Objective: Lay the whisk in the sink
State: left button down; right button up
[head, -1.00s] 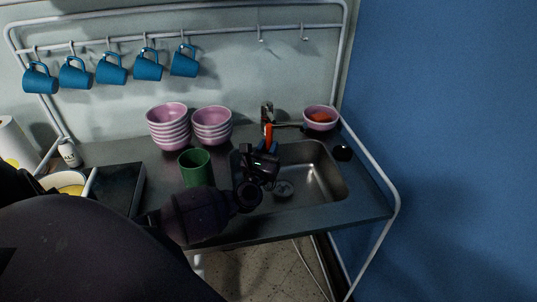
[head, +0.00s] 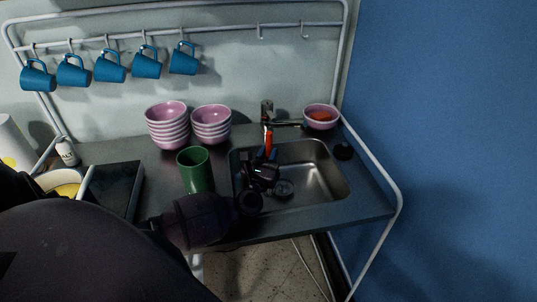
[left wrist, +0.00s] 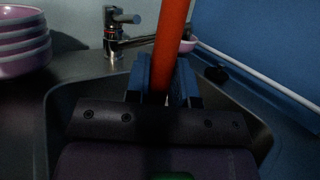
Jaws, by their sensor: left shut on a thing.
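The whisk (head: 269,143) shows in the head view only as an orange-red handle standing up from my left gripper (head: 266,160). In the left wrist view the whisk's handle (left wrist: 172,40) rises between the blue fingers of my left gripper (left wrist: 162,80), which is shut on it. The rest of the whisk is hidden by the gripper. The gripper is over the left part of the metal sink (head: 325,180), low near the basin; I cannot tell whether the whisk touches the bottom. My right gripper is not in view.
A tap (head: 267,112) stands behind the sink. A green cup (head: 195,172) is close to the left of my gripper. Stacked pink bowls (head: 167,128) stand behind it, and a pink bowl (head: 320,125) stands right of the tap. The sink's right half is clear.

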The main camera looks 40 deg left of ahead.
pick_arm(q)
jog(key=c, duration=1)
grip_release()
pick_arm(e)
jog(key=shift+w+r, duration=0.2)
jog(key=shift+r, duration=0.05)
pick_arm(q)
jog(key=shift+r, duration=0.1)
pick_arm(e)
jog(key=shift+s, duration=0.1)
pick_arm(q)
jog(key=shift+r+p, duration=0.55)
jog(key=shift+p, duration=0.2)
jog(key=b+v, duration=0.1)
jog(key=v, duration=0.3)
jog(key=shift+s+f, duration=0.25)
jog(key=shift+f, duration=0.05)
jog(key=b+v, duration=0.1)
jog(key=v, duration=0.6)
jog(key=shift+s+d, duration=0.15)
jog(key=shift+s, duration=0.1)
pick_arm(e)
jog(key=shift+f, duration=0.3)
